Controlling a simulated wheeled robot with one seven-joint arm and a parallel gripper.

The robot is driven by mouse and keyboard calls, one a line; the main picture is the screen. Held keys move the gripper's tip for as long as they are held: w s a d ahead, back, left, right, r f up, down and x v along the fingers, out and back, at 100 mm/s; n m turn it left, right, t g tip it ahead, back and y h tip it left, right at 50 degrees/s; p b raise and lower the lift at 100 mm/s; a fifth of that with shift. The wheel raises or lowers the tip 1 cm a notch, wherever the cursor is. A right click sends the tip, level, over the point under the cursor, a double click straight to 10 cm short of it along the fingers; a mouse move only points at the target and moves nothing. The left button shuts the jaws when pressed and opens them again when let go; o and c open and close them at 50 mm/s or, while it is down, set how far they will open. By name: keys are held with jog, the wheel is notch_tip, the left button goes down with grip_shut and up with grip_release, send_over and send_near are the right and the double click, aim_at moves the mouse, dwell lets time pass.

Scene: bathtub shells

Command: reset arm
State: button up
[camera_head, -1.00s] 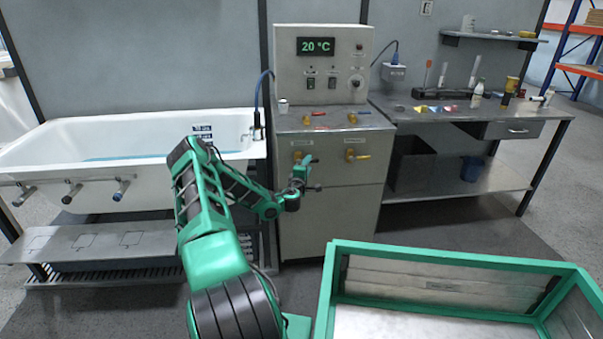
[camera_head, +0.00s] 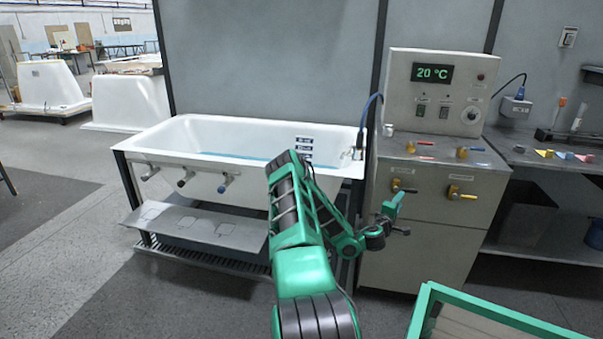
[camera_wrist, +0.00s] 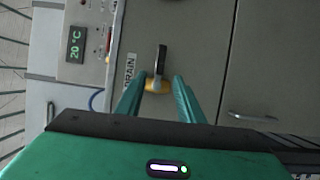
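My arm reaches forward from the bottom middle of the head view, and my gripper (camera_head: 394,218) is in front of the grey control cabinet (camera_head: 436,237). In the wrist view my gripper (camera_wrist: 160,82) has its two green fingers apart. A yellow valve with a dark handle (camera_wrist: 160,60) shows beyond and between the fingertips, next to a "DRAIN" label (camera_wrist: 130,70). I see nothing held, and I cannot tell whether a finger touches the valve. In the head view the arm partly covers the tub's right end.
A white bathtub (camera_head: 200,150) with water stands left of the cabinet, above a grey step (camera_head: 200,225). The cabinet display (camera_head: 432,73) reads 20 °C. A green-framed container (camera_head: 480,310) is at the lower right. A workbench (camera_head: 560,165) stands right.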

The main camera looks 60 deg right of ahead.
jog(key=w+a+r+m+g+y, duration=0.3)
jog(key=a+r+m+g, duration=0.3)
jog(key=r+m, duration=0.4)
jog(key=w+a+r+m+t+y, duration=0.15)
jog(key=w+a+y, duration=0.35)
jog(key=a, duration=0.7)
jog(key=w+a+r+m+t+y, duration=0.1)
jog(key=w+a+r+t+y, duration=0.15)
jog(key=w+a, duration=0.75)
jog(key=s+a+r+n+t+y, duration=0.1)
jog(key=a+r+n+y, duration=0.1)
jog(key=a, duration=0.9)
jog(key=s+a+r+n+t+y, duration=0.1)
jog(key=s+a+r+n+y, duration=0.1)
jog(key=a, duration=1)
jog(key=s+a+r+n+t+y, duration=0.1)
jog(key=a+r+n+y, duration=0.1)
jog(key=a, duration=1)
jog(key=shift+s+n+y, duration=0.15)
jog(key=shift+n+y, duration=0.3)
jog(key=shift+y, duration=0.4)
